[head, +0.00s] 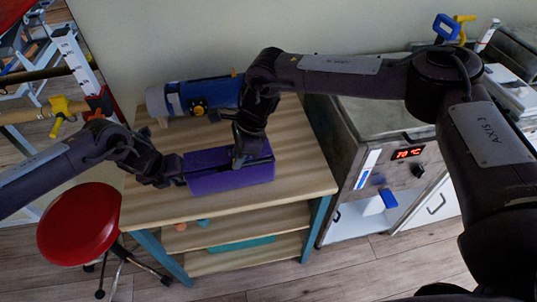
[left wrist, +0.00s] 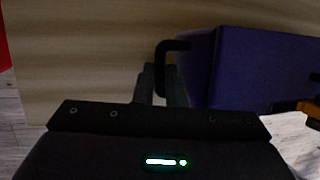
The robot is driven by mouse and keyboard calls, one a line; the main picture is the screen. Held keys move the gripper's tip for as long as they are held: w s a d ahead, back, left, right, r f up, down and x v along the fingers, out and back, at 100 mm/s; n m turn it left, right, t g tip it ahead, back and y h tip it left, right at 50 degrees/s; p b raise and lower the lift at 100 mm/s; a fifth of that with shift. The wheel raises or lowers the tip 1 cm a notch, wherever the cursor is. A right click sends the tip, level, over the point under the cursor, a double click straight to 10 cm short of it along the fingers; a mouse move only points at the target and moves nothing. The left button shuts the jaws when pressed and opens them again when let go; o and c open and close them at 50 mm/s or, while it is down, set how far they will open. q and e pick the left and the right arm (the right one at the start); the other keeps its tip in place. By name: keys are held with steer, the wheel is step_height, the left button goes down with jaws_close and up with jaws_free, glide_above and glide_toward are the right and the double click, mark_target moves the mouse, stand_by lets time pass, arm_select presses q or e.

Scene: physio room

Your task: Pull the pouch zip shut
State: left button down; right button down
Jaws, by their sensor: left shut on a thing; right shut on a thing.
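The purple pouch (head: 230,180) lies on the wooden table, and its side fills the right of the left wrist view (left wrist: 260,70). A dark line or gap runs along its top, partly hidden by my right gripper. My left gripper (head: 180,179) is at the pouch's left end, shut on a black end loop (left wrist: 172,47) that sticks out from it. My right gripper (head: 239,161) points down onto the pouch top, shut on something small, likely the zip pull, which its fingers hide. An orange piece (left wrist: 298,106) shows at the right edge of the left wrist view; I cannot tell what it is.
A blue and grey roll (head: 205,97) lies behind the pouch on the table (head: 300,175). A red stool (head: 78,222) stands at left. A heater unit with a red display (head: 408,153) stands at right. The table's front right is bare.

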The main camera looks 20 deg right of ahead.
arm_select(q)
steer(key=shift+s+d+f, duration=0.1)
steer(key=shift+s+d, duration=0.05)
arm_select(e)
steer(key=shift+a, duration=1.9)
steer(key=c, duration=1.4)
jaws_free()
steer(key=shift+d+r, duration=0.1)
steer(key=shift+o, duration=0.2)
steer(key=shift+w+r, duration=0.1)
steer(key=shift+r, duration=0.85)
arm_select(q)
steer(key=shift+a, duration=0.2)
arm_select(e)
step_height(320, 180, up, 6)
arm_select(q)
steer(key=c, duration=1.5)
jaws_free()
